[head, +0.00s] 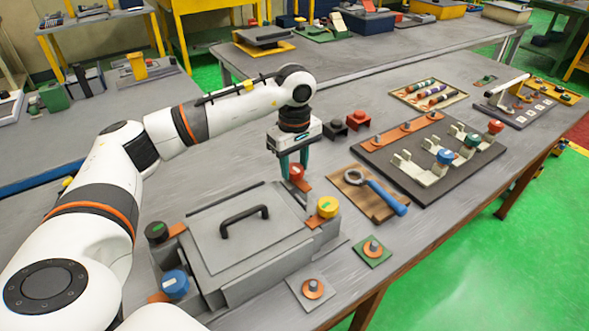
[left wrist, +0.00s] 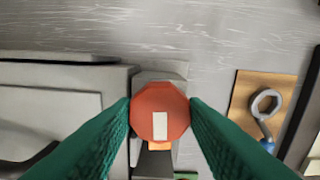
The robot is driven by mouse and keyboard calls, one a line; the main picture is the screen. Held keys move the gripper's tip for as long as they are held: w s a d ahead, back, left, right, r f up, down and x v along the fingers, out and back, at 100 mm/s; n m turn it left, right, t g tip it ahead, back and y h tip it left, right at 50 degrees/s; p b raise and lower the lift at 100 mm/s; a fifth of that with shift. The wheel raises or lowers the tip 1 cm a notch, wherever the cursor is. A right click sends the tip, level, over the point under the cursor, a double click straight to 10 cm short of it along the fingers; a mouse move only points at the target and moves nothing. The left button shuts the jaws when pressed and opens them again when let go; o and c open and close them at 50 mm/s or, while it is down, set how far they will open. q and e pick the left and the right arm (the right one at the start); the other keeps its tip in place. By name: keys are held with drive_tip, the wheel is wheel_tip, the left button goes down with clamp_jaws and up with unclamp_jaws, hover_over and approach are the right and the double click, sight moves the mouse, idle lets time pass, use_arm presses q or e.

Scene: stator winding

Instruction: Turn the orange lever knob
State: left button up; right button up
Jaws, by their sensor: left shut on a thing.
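The orange-red lever knob (head: 297,172) sits at the far right corner of a grey box (head: 238,238) with a black handle. My left gripper (head: 294,172) points down over it, with its green fingers on either side of the knob. In the left wrist view the knob (left wrist: 160,108) is an octagon with a white mark on top. The left fingers (left wrist: 160,112) are shut on its two sides. Part of an orange lever shows below the knob. My right gripper is out of view.
A wrench (head: 377,190) lies on a brown board to the right. Black and red blocks (head: 357,119) stand behind the gripper.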

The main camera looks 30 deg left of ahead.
use_arm(q)
drive_tip(key=m+b, duration=0.1)
drive_tip(key=m, duration=0.1)
drive_tip(key=m+b, duration=0.1)
drive_tip(key=m, duration=0.1)
drive_tip(key=shift+w+a+r+m, duration=0.1)
drive_tip(key=shift+w+r+m, duration=0.1)
drive_tip(key=shift+m, duration=0.1)
drive_tip(key=m+b, duration=0.1)
drive_tip(key=m, duration=0.3)
drive_tip(key=shift+m, duration=0.3)
drive_tip(key=m+b, duration=0.1)
drive_tip(key=m, duration=0.3)
drive_tip(key=shift+m+b, duration=0.3)
drive_tip(key=shift+b, duration=0.05)
drive_tip(key=shift+r+m+b, duration=0.1)
drive_tip(key=shift+m+b, duration=0.2)
drive_tip(key=shift+m, duration=1.6)
drive_tip(key=o, duration=0.8)
drive_tip(key=shift+s, duration=0.1)
drive_tip(key=shift+o, duration=0.8)
drive_tip(key=shift+s, duration=0.1)
